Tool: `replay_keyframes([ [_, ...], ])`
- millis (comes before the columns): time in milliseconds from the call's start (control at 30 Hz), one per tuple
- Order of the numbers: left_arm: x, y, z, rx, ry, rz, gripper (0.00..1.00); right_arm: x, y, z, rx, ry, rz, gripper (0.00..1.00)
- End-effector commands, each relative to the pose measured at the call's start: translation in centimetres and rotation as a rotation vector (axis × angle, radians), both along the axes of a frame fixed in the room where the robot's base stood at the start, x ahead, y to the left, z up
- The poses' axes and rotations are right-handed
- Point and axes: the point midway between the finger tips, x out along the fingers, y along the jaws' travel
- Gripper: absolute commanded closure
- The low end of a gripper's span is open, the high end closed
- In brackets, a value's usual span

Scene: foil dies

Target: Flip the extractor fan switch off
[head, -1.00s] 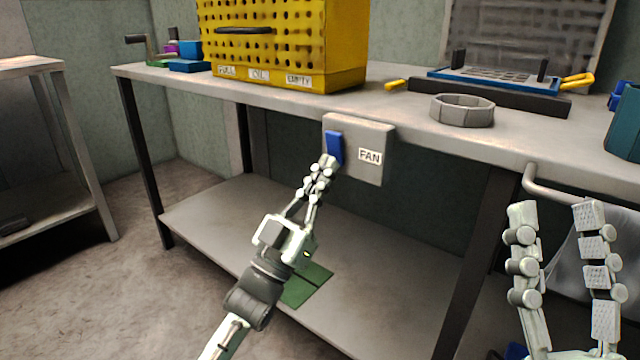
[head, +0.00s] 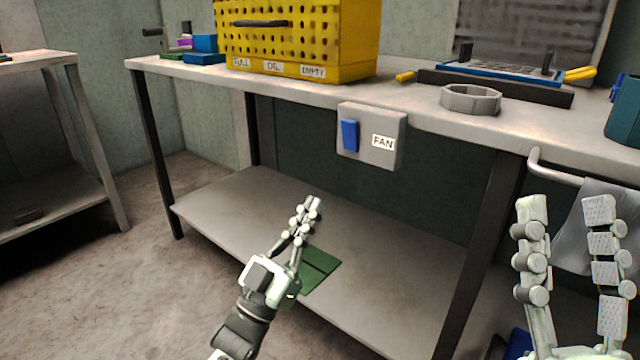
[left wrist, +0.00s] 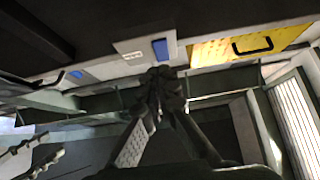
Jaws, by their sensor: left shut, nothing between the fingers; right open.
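The fan switch is a blue rocker (head: 349,136) on a pale grey box labelled FAN (head: 385,155), fixed to the front edge of the workbench. It also shows as a blue rocker in the left wrist view (left wrist: 160,49), on its grey box (left wrist: 132,50). My left gripper (head: 312,203) is shut and empty, below and to the left of the switch box, apart from it. In the left wrist view its closed fingers (left wrist: 160,78) are below the rocker. My right gripper (head: 565,205) is open and empty at the right, in front of the bench.
A yellow perforated box (head: 297,35) stands on the workbench (head: 420,112). A grey ring (head: 470,99) and a blue-framed fixture (head: 500,70) are to its right. A bench rail (head: 560,172) with a grey cloth is behind my right gripper. A green sheet (head: 318,266) lies on the lower shelf.

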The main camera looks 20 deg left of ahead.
Motion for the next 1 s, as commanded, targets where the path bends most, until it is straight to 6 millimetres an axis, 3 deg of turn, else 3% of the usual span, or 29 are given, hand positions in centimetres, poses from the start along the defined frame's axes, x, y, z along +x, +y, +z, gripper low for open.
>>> replay_keyframes([
  [233,-1.2,0.5,-2.0,0.0,0.001,0.001,1.0,-0.3,-0.2,0.5,0.008,-0.028,-0.001,0.55],
  [733,-1.3,0.4,-2.0,0.0,-0.001,0.001,1.0,-0.3,-0.2,0.4,0.014,-0.019,-0.004,0.55],
  [867,-2.6,-1.0,-0.7,-0.006,-0.017,-0.009,1.0,-0.3,-0.2,0.4,0.014,-0.018,-0.003,0.55],
  [1000,-6.1,-4.2,3.1,-0.019,-0.059,-0.017,1.0,-0.3,-0.2,0.4,0.012,-0.019,-0.002,0.55],
])
